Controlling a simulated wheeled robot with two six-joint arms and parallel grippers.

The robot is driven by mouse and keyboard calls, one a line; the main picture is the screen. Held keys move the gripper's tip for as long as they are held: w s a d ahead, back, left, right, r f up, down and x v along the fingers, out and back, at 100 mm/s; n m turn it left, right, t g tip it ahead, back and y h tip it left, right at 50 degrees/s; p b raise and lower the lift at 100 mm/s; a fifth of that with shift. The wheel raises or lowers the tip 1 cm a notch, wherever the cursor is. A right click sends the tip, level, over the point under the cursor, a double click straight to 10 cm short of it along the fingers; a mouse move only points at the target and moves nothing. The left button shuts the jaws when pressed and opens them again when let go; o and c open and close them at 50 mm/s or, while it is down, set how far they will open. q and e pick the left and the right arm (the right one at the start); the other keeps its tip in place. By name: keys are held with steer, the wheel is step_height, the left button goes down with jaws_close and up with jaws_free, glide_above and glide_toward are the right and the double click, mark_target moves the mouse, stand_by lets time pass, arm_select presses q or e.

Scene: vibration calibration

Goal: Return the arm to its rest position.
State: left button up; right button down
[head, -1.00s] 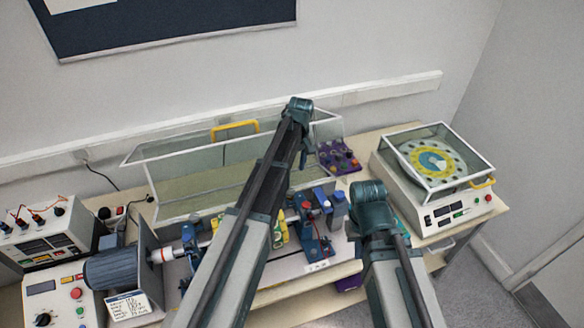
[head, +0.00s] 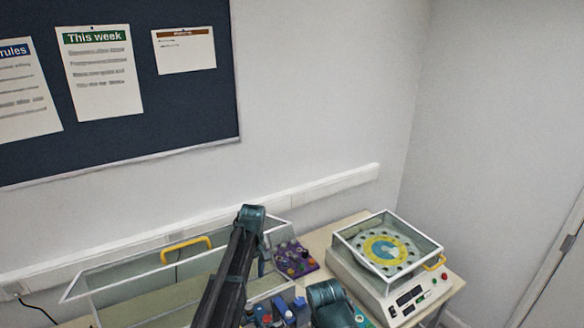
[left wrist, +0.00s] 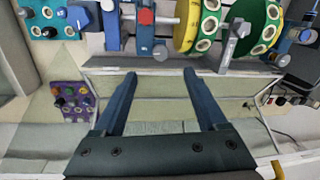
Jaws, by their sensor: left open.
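My left arm reaches up from the bottom of the head view to a teal wrist joint. The left gripper (head: 262,264) hangs below that joint, small and mostly hidden. In the left wrist view its two dark blue fingers (left wrist: 160,76) are spread apart with nothing between them. They show over the clear, white-framed guard (left wrist: 160,128); whether they touch it cannot be told. My right arm shows only as a teal joint at the lower edge of the head view, and its gripper is out of sight.
The clear guard has a yellow handle (head: 186,249). A purple tray of coloured knobs (head: 295,260) lies right of my left arm. A balancing machine (head: 390,262) with a clear lid stands farther right. Yellow and green wheels (left wrist: 187,26) show in the left wrist view. A wall is behind the bench.

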arm_select(q)
steer(key=s+d+f+m+b, duration=0.5)
steer(key=s+f+b, duration=0.4)
steer(key=s, duration=0.3)
steer(key=s+d+f+m+b, duration=0.6)
steer(key=s+f+b, duration=0.3)
steer(key=s+f, duration=0.2)
steer(key=shift+s+d+m+t+b, duration=0.2)
steer(key=shift+s+m+t+b, duration=0.15)
steer(key=shift+s+m, duration=0.45)
steer(key=shift+s, duration=0.1)
steer(key=shift+c, duration=0.2)
